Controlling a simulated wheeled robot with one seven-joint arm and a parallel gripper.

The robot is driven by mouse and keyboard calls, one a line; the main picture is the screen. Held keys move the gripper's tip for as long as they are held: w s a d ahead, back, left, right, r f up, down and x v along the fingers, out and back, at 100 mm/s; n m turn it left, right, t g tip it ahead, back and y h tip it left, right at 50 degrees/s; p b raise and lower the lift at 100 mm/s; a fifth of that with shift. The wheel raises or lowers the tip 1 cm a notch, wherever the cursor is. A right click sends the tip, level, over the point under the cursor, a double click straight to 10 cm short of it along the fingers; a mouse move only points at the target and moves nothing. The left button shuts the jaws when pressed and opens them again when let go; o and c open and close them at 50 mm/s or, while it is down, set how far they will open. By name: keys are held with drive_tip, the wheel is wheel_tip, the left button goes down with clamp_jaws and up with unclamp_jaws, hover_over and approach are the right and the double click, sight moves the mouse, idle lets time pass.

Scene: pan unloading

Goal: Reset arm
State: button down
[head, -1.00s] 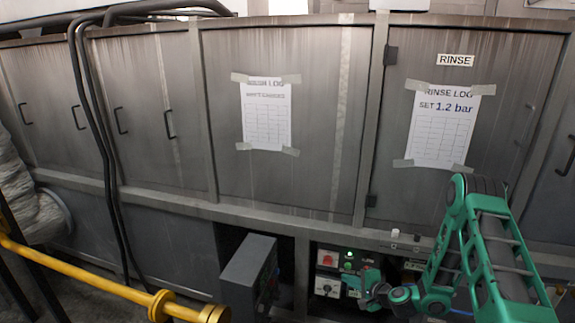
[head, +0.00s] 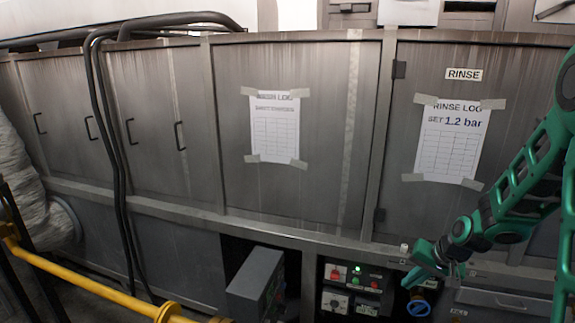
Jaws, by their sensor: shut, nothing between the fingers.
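My green arm comes in from the right side of the head view. My gripper (head: 440,272) is at the lower right, small in the picture, in front of the machine's lower edge. It is shut with nothing in it. It is just right of the control panel (head: 350,290) and above a blue round knob or valve (head: 418,307). I cannot tell whether it touches anything. The panel carries a red switch, a lit green lamp and a dial.
A grey metal machine with doors (head: 290,190) fills the view. An open grey box door (head: 256,285) juts out at lower center. A yellow rail (head: 95,285) runs at lower left. Black hoses (head: 112,170) hang at left. Paper logs (head: 452,140) are taped on the doors.

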drive_tip(key=s+d+r+g, duration=0.1)
drive_tip(key=s+r, duration=0.4)
drive_tip(key=s, duration=0.6)
drive_tip(key=s+d+r+g+h, duration=0.1)
drive_tip(key=s+r, duration=0.4)
drive_tip(key=s, duration=0.6)
drive_tip(key=s+d+r+m+g+h, duration=0.1)
drive_tip(key=s+d+r, duration=0.3)
drive_tip(key=s, duration=0.6)
drive_tip(key=shift+s+r+g, duration=0.4)
drive_tip(key=shift+r+g, duration=0.15)
drive_tip(key=shift+g, duration=0.15)
drive_tip(key=shift+w+f+h, duration=0.25)
drive_tip(key=shift+w+h, duration=0.05)
drive_tip(key=shift+w, duration=0.35)
